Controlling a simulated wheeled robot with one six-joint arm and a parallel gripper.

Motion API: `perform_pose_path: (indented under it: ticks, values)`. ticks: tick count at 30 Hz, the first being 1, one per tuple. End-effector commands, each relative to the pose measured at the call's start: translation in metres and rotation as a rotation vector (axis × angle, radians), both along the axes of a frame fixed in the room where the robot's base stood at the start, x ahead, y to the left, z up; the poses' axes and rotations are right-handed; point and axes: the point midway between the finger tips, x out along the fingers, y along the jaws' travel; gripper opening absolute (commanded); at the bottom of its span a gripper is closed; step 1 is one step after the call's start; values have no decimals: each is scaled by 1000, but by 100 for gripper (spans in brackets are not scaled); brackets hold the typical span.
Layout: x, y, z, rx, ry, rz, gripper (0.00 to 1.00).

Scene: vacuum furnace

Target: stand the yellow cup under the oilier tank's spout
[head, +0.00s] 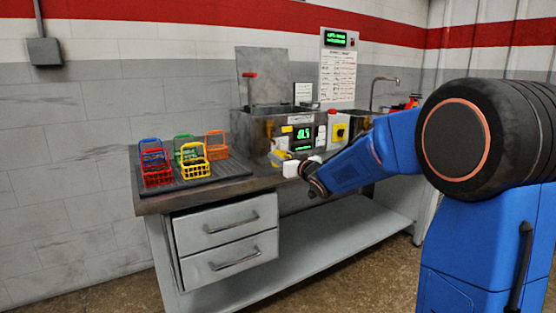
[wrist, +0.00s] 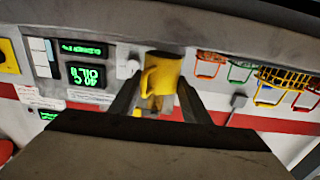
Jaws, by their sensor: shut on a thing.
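My gripper (head: 298,168) is shut on the yellow cup (head: 280,157), in front of the steel tank unit (head: 254,130). In the wrist view the yellow cup (wrist: 163,70) sits between the two fingers of my gripper (wrist: 155,98), with its handle showing. That view is turned over, so I cannot tell for sure how upright the cup is. The unit's front bears a lit green display (head: 304,134), which also shows in the wrist view (wrist: 87,75). I cannot make out a spout clearly, nor read the display surely.
Several coloured wire baskets, among them a yellow one (head: 194,160) and a red one (head: 156,168), stand on a dark mat at the bench's left end. The bench (head: 160,203) has two drawers (head: 228,240) beneath. A tap (head: 384,82) rises at the right.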

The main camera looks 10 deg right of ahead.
Motion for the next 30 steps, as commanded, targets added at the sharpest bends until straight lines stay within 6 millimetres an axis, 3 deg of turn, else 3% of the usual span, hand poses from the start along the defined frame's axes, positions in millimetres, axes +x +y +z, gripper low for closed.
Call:
perform_pose_path:
  ticks: [6, 9, 21, 22, 24, 30]
  values:
    - [28, 9, -3, 1, 1, 1, 20]
    - [26, 9, -14, 1, 1, 1, 20]
    - [26, 8, -18, 1, 0, 0, 20]
    - [26, 8, -18, 1, 0, 0, 45]
    - [26, 8, -18, 1, 0, 0, 61]
    - [26, 8, -18, 1, 0, 0, 61]
